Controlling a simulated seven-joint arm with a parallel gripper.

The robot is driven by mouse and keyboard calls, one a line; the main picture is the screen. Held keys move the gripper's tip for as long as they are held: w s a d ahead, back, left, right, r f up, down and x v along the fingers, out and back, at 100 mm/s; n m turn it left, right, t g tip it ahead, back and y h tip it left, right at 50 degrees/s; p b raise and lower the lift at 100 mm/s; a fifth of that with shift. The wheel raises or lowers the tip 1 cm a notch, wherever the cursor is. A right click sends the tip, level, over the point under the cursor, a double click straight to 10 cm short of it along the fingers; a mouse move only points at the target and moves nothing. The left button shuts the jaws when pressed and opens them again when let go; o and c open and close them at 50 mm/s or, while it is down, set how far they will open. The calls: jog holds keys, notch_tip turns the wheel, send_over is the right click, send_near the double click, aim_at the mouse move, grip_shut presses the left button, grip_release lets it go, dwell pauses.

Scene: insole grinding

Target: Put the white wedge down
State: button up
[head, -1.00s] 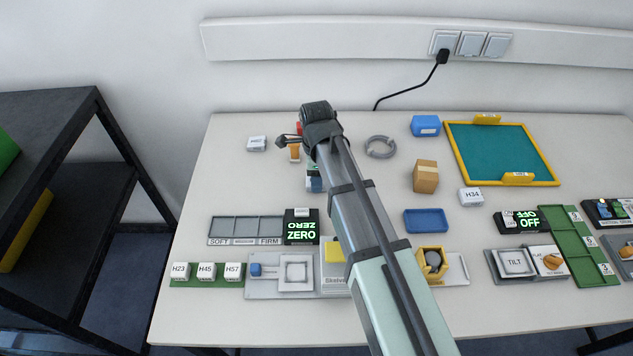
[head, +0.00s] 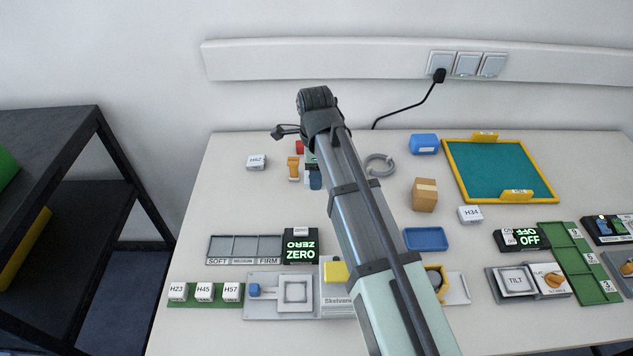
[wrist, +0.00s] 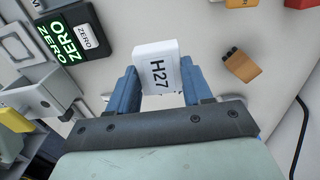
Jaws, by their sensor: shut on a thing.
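The white wedge (wrist: 156,68), marked H27, is between the two blue fingers of my gripper (wrist: 160,92) in the wrist view. My gripper is shut on it, with a finger on each side and the label facing the camera. The wedge appears above the table; its exact height and underside are hidden. In the head view my arm covers most of the gripper and wedge, at the back left of the table.
An orange-brown block (head: 293,168) stands close by on the left, also in the wrist view (wrist: 243,66). A white H62 piece (head: 256,161) lies farther left. The ZERO display (head: 300,246) and a three-part SOFT-to-FIRM tray (head: 244,247) are nearer. Bare tabletop (head: 225,200) lies between.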

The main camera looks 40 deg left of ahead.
jog(key=shift+r, duration=0.7)
jog(key=w+d+m, duration=0.4)
jog(key=w+d, duration=1.3)
jog(key=w, duration=0.4)
jog(key=w+d+m, duration=0.4)
jog(key=w+d, duration=1.2)
jog(key=w, duration=0.6)
send_over(497, 168)
jog(key=shift+m, duration=0.5)
jog(key=shift+s+f, duration=0.1)
jog(key=shift+f, duration=4.4)
jog(key=shift+f, duration=0.1)
jog(key=o, duration=1)
notch_tip(497, 168, up, 12)
